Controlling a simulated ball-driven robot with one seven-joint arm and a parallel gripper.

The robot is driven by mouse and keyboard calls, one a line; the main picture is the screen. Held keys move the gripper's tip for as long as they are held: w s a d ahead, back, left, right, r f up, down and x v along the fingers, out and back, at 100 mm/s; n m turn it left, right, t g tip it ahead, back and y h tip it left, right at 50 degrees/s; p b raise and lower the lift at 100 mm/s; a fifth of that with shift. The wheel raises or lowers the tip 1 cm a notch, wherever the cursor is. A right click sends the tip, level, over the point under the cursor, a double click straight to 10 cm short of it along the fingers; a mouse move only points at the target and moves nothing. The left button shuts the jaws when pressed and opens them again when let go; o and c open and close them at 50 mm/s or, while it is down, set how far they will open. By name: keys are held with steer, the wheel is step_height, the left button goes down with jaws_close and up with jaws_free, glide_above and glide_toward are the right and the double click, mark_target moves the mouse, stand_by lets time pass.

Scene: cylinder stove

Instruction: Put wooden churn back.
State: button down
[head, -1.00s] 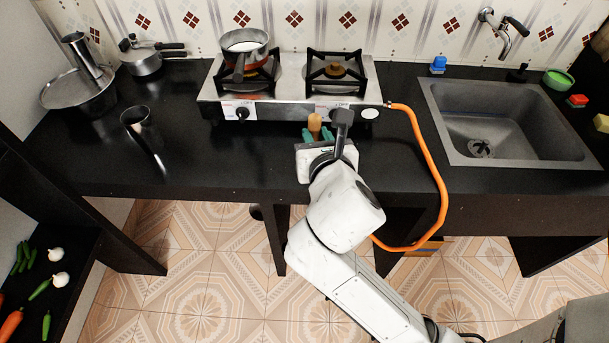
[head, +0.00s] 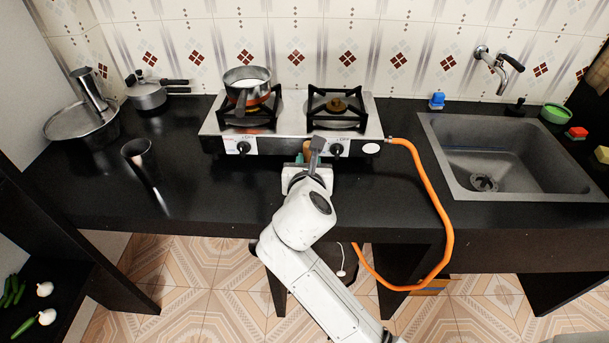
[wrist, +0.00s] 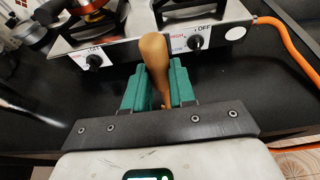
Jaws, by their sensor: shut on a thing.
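The wooden churn (wrist: 154,62) shows in the wrist view as a smooth brown wooden handle, rounded at its top, standing up between the green fingers. My gripper (wrist: 160,88) is shut on it. The churn's lower end is hidden by the gripper. In the head view my gripper (head: 305,158) is over the dark counter, right at the front of the stove (head: 291,143), between its two knobs. Only a small bit of the churn shows there, behind my arm. I cannot tell whether the churn touches the stove.
A saucepan (head: 248,88) with white contents stands on the left burner. The right burner is free. A metal cup (head: 139,155), a lidded pot (head: 150,96) and a wide pot (head: 82,122) stand on the left. An orange hose (head: 432,195) hangs right of my arm, before the sink (head: 500,195).

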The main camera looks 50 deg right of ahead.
steer(key=shift+w+d+f, duration=0.1)
steer(key=shift+w+f, duration=0.15)
steer(key=shift+f, duration=0.55)
steer(key=shift+w+f, duration=0.2)
steer(key=shift+f, duration=0.55)
steer(key=shift+w+d+f, duration=0.1)
steer(key=shift+w+f, duration=0.15)
steer(key=shift+f, duration=0.55)
steer(key=c, duration=0.9)
jaws_free()
steer(key=shift+f, duration=0.1)
steer(key=shift+c, duration=0.2)
